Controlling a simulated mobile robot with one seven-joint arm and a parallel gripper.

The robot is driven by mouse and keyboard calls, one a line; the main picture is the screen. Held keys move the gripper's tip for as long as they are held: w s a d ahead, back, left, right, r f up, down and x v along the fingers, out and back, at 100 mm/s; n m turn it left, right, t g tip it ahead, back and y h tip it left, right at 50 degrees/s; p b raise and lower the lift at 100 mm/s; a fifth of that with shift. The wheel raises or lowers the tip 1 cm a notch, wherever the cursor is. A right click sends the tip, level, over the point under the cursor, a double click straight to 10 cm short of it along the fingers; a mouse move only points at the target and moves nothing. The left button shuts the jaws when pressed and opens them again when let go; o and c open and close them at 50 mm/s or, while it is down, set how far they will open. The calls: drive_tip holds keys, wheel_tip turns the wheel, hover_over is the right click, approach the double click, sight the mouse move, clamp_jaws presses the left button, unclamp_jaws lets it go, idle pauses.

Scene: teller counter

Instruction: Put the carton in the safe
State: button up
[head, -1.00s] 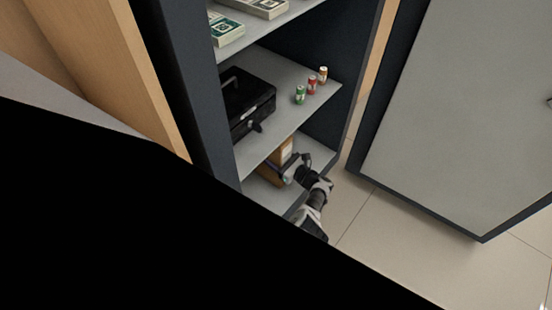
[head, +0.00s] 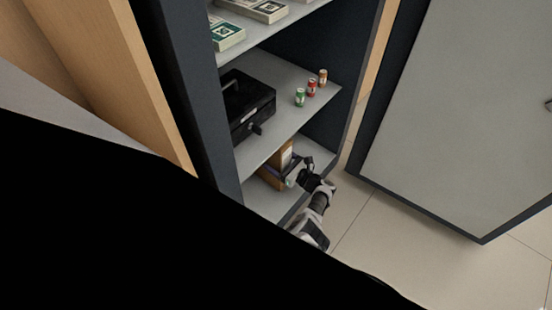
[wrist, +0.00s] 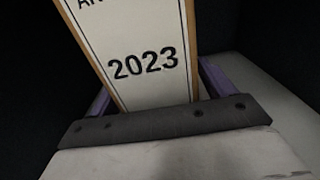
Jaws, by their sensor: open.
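The carton (head: 286,153) is a tan box with a white label, standing on the lowest visible shelf (head: 268,204) of the open dark safe (head: 198,95). In the wrist view the carton (wrist: 150,62) shows its narrow labelled face, reading "2023", tilted in the picture. My gripper (head: 296,173) is at the carton's near side, inside the safe's opening. Its jaws are open, with purple fingers to either side of the carton in the wrist view. I cannot tell whether either finger touches it. The carton's back and lower edge are partly hidden.
A black cash box (head: 247,103) and several small cans, one of them red (head: 311,88), stand on the shelf above. Banknote bundles (head: 228,33) lie on the top shelf. The safe door (head: 450,110) stands open at right, over bare tiled floor (head: 375,225).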

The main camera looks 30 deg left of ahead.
drive_tip(key=s+d+p, duration=0.1)
drive_tip(key=d+p, duration=0.1)
drive_tip(key=d, duration=0.9)
drive_tip(key=shift+s, duration=0.3)
drive_tip(key=shift+f, duration=0.1)
